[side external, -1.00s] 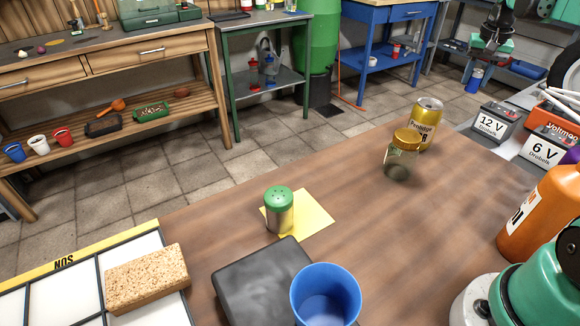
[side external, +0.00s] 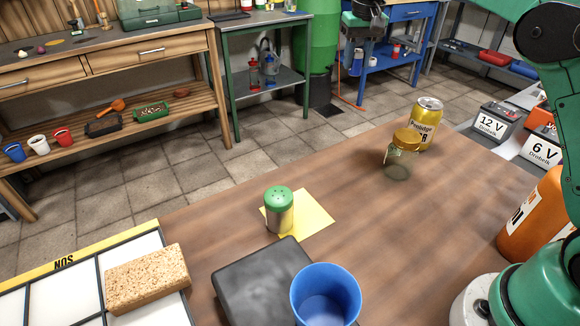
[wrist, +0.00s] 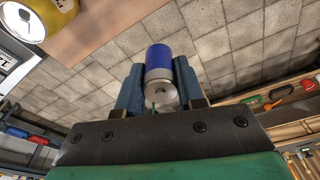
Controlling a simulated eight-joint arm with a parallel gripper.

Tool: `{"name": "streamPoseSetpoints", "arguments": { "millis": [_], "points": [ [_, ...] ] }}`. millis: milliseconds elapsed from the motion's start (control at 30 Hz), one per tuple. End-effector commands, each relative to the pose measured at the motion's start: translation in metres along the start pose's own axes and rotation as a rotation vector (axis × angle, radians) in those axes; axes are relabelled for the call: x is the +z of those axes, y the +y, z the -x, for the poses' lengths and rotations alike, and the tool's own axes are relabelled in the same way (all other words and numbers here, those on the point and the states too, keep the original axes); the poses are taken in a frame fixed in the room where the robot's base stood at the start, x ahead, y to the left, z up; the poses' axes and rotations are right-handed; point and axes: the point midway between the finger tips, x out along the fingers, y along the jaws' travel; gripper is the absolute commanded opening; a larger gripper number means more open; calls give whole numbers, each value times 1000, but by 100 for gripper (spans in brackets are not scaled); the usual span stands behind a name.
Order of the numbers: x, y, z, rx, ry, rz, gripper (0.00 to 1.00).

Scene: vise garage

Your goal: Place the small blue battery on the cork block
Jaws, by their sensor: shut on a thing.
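My gripper (wrist: 159,75) is shut on the small blue battery (wrist: 158,58), which has a silver end and sits between the two fingers in the wrist view. In the side external view the battery (side external: 356,63) hangs below my gripper near the top edge, in front of the blue bench and away from the cork block. The cork block (side external: 147,278) is a speckled tan slab at the lower left. It lies on a white-panelled board with a yellow edge (side external: 65,262), and its top is bare.
On the wooden table stand a green-capped shaker (side external: 279,210) by a yellow note (side external: 312,218), a blue cup (side external: 326,296) by a dark pad (side external: 250,275), a gold-lidded jar (side external: 403,150) and a yellow can (side external: 426,120). The table's middle is clear.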

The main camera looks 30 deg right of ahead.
Motion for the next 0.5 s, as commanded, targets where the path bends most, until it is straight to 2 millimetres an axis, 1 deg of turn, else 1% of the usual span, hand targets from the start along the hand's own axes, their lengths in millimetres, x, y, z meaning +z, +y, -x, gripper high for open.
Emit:
{"name": "streamPoseSetpoints", "arguments": {
  "millis": [33, 67, 100, 167, 200, 267, 300, 367, 400, 467, 500],
  "points": [
    [4, -34, -3, -12, 0, 79, 0],
    [8, -52, -4, -18, 0, 121, 0],
    [13, -75, -6, -27, 0, 176, 0],
    [24, -110, -8, -39, 0, 260, 0],
    [32, -133, -9, -48, 0, 316, 0],
    [47, -166, -11, -60, 0, 400, 0],
    [59, -187, -11, -68, 0, 455, 0],
    [78, -218, -12, -81, 0, 538, 0],
    [92, -238, -13, -89, 0, 594, 0],
    [115, -266, -13, -102, 0, 677, 0],
    [131, -283, -13, -110, 0, 732, 0]
  ]
}}
